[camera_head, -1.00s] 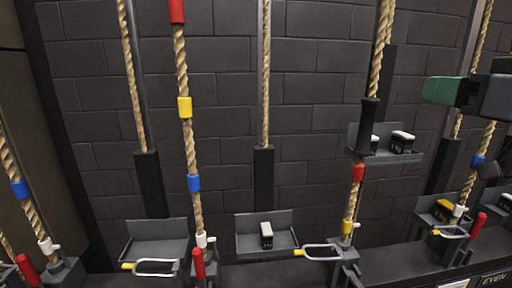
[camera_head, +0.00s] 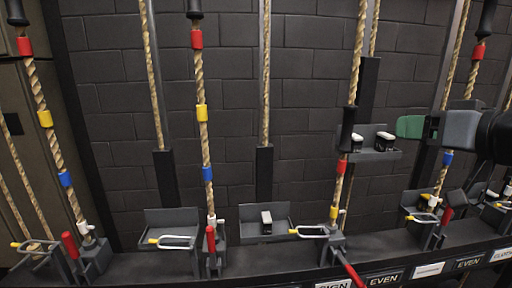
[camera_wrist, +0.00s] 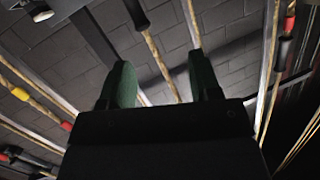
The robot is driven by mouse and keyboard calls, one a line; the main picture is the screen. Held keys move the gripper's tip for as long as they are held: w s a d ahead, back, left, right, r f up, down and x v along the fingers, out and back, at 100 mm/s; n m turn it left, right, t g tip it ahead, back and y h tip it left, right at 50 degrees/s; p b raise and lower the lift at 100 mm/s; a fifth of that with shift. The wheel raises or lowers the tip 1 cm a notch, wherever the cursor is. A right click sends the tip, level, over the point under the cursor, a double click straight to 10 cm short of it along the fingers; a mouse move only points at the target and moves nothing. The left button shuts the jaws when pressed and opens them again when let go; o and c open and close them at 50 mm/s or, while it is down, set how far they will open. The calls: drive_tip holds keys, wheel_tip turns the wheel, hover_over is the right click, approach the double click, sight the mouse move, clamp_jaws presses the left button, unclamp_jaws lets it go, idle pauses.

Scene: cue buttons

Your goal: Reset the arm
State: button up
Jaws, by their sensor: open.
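My gripper (camera_head: 420,127) shows at the right of the head view, with green fingers pointing left in front of the wall. In the wrist view my gripper (camera_wrist: 160,88) has its two green fingers apart, with nothing between them but the brick wall and a rope behind. The gripper is open and empty. In the head view it is near the raised shelf (camera_head: 372,153) that carries small black-and-white blocks (camera_head: 386,141). I cannot tell the exact gap in depth.
Several ropes with coloured bands (camera_head: 202,113) hang before a dark brick wall (camera_head: 310,100). Below are trays (camera_head: 172,222), red-handled levers (camera_head: 210,240) and a labelled ledge (camera_head: 270,262). One tray holds a white-topped block (camera_head: 266,222).

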drive_tip(key=a+f+m+g+h+p, duration=0.2)
drive_tip(key=a+f+m+g+p, duration=0.1)
drive_tip(key=a+f+g+p, duration=0.6)
drive_tip(key=s+a+f+n+g+h+p, duration=0.1)
drive_tip(key=s+a+f+g+h+p, duration=0.1)
drive_tip(key=s+f+p, duration=0.4)
wheel_tip(320, 180, down, 4)
drive_tip(key=a+h+p, duration=0.1)
drive_tip(key=h+p, duration=0.1)
drive_tip(key=shift+s+a+p, duration=0.15)
drive_tip(key=shift+s+p, duration=0.2)
drive_tip(key=shift+c, duration=0.3)
